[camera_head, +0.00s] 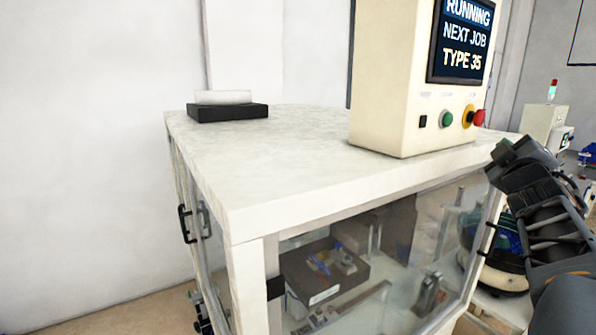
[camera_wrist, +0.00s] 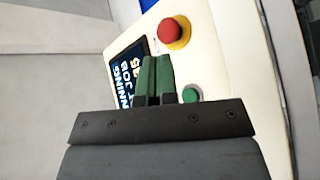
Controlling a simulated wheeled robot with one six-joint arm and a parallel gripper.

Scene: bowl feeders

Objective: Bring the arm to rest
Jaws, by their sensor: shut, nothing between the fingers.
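My gripper (camera_head: 503,152) is at the right in the head view, raised near the right front edge of the machine's white top. In the wrist view my gripper (camera_wrist: 157,75) shows its two green fingertips side by side and touching, with nothing between them. The fingers point toward the control box (camera_head: 395,90), which also fills much of the wrist view (camera_wrist: 245,75). The fingertips overlap the picture of its panel between the screen and the buttons. I cannot tell how far apart they are from the panel.
The screen (camera_head: 461,40) reads RUNNING, NEXT JOB, TYPE 35. A green button (camera_head: 446,119) and a red emergency stop (camera_head: 478,118) sit below it. A black block (camera_head: 228,113) lies on the white top (camera_head: 290,150). A dark bin (camera_head: 322,275) stands behind the glass.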

